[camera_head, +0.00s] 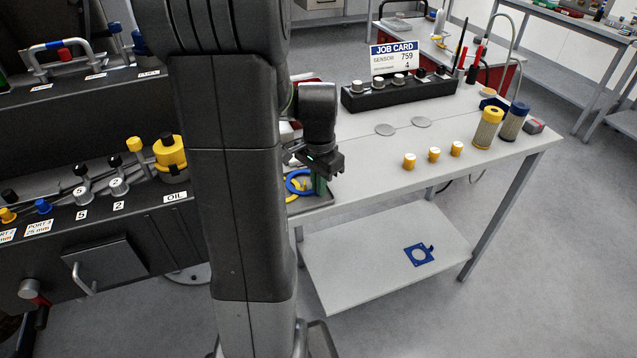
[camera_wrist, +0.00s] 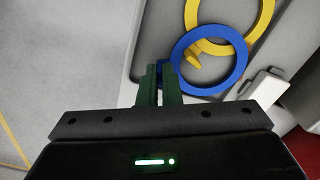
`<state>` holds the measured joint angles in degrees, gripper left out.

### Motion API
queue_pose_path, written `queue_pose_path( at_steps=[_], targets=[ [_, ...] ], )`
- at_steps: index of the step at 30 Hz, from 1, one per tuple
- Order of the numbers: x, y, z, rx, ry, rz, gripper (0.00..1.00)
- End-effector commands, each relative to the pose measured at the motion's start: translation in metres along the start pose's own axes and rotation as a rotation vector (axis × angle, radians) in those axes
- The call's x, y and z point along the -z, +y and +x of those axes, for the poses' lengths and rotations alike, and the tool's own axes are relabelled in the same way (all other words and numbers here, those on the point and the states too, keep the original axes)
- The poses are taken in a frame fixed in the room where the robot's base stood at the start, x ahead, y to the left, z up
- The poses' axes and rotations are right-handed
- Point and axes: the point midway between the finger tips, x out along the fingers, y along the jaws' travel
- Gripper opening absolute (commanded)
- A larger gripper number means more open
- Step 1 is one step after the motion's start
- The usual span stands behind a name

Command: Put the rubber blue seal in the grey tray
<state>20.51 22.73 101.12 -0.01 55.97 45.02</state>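The blue seal (camera_wrist: 238,72) is a flat ring with a small tab; it also shows in the head view (camera_head: 289,185). My gripper (camera_wrist: 160,72) has its green fingers close together around the tab, at the ring's left edge. In the head view my gripper (camera_head: 319,186) points down at the table's near left corner. The grey tray (camera_head: 312,204) lies beneath, partly hidden by my arm; its grey floor also shows in the wrist view (camera_wrist: 222,12). The blue ring overlaps a yellow seal (camera_wrist: 268,14) lying in the tray. Whether the blue ring touches the tray floor is unclear.
Several yellow-capped pieces (camera_head: 434,154) stand along the table's front. A black block with knobs (camera_head: 400,92) and a job card (camera_head: 394,58) are behind. Yellow (camera_head: 488,128) and blue (camera_head: 513,122) filters stand right. A blue plate (camera_head: 419,255) lies on the lower shelf.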

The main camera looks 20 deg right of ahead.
Motion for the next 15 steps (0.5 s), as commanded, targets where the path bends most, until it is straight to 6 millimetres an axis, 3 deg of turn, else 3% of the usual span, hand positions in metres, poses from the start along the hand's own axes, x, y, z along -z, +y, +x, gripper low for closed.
queue_pose_path(
  at_steps=[1, 4, 15],
  targets=[
    [-0.0009, 0.0006, 0.0017, -0.002, -0.003, 0.0, 0.06],
    [-0.001, 0.0006, 0.0017, -0.003, -0.003, 0.0, 0.26],
    [-0.0003, 0.0001, -0.0045, -0.001, -0.001, 0.0, 0.26]
  ],
)
